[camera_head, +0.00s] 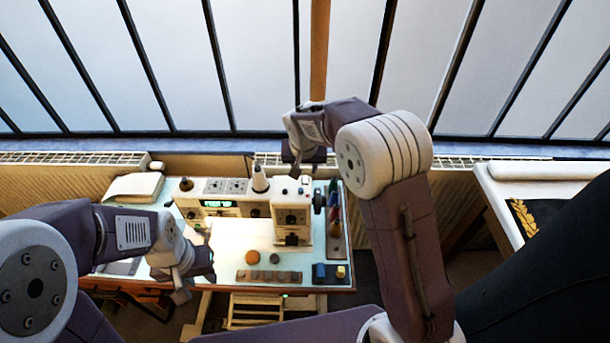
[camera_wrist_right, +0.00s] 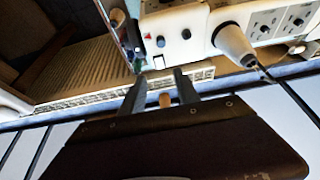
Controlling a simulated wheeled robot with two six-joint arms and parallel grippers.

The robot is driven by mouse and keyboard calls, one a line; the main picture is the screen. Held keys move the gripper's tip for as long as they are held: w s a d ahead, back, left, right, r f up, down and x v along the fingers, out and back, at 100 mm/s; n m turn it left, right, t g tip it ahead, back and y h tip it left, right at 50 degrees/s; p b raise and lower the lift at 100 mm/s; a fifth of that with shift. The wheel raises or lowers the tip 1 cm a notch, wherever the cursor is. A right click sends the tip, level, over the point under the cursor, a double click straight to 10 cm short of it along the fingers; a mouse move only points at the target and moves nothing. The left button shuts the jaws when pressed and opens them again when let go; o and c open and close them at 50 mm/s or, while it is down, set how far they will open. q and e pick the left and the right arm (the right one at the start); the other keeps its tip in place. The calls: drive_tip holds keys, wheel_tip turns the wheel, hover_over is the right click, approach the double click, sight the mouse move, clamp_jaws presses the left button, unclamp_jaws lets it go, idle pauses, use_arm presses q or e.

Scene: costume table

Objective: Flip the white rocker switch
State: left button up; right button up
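A white sewing machine (camera_head: 291,212) stands on the table (camera_head: 225,275); its head also fills the top of the right wrist view (camera_wrist_right: 200,18). That view shows a blue button (camera_wrist_right: 160,41), a dark button and a small white piece (camera_wrist_right: 186,33) on the machine. I cannot tell whether the white piece is the rocker switch. My right gripper (camera_wrist_right: 158,85) is open and empty, its two fingers apart, beside the machine's far edge. In the head view it hangs behind the machine (camera_head: 304,168). My left gripper (camera_head: 190,279) is over the table's left front; its finger gap is unclear.
A white spool cone (camera_head: 260,178) stands on the machine; it also rises close by in the right wrist view (camera_wrist_right: 233,42). Coloured tools (camera_head: 334,210) lie right of the machine. A radiator (camera_head: 470,162) and windows are behind. The white cloth area in the middle is clear.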

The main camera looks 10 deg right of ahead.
sight(305, 180)
drive_tip(key=p+x, duration=0.2)
drive_tip(key=x, duration=0.5)
drive_tip(key=shift+w+f, duration=0.2)
drive_tip(key=shift+f, duration=0.15)
drive_tip(key=shift+w+d+f, duration=0.1)
drive_tip(key=shift+f, duration=0.35)
clamp_jaws()
drive_tip(key=shift+r, duration=0.1)
